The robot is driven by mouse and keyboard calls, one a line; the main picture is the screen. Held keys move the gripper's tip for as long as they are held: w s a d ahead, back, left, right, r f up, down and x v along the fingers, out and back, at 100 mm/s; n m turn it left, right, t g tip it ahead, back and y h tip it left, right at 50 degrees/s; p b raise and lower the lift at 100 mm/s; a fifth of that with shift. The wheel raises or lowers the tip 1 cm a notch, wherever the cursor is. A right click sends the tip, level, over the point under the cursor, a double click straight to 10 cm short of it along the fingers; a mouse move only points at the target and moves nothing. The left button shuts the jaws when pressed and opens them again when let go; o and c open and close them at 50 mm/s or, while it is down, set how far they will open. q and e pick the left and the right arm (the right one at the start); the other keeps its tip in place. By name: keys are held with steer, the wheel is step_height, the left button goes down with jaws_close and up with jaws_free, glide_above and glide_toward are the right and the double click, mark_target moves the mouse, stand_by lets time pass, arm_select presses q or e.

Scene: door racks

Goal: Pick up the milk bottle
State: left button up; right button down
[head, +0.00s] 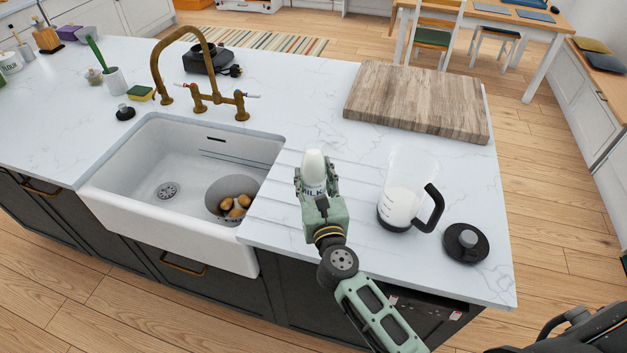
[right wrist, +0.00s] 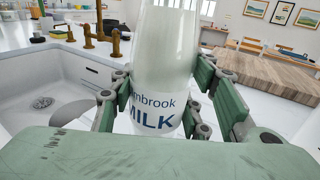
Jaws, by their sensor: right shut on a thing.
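The milk bottle (head: 314,165) is white with dark "MILK" lettering and stands upright at the counter's grooved area, right of the sink. My right gripper (head: 317,186) is shut on it, with one finger on each side. In the right wrist view the bottle (right wrist: 160,60) fills the middle between the green fingers of the right gripper (right wrist: 160,95). Its base is hidden behind the gripper, so I cannot tell whether it touches the counter. My left gripper is not in view.
A black round lid (head: 466,243) lies farther right. A wooden board (head: 418,100) lies behind.

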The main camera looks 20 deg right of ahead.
mark_target(316, 174)
steer(key=shift+r+p, duration=0.6)
steer(key=shift+r, duration=1.25)
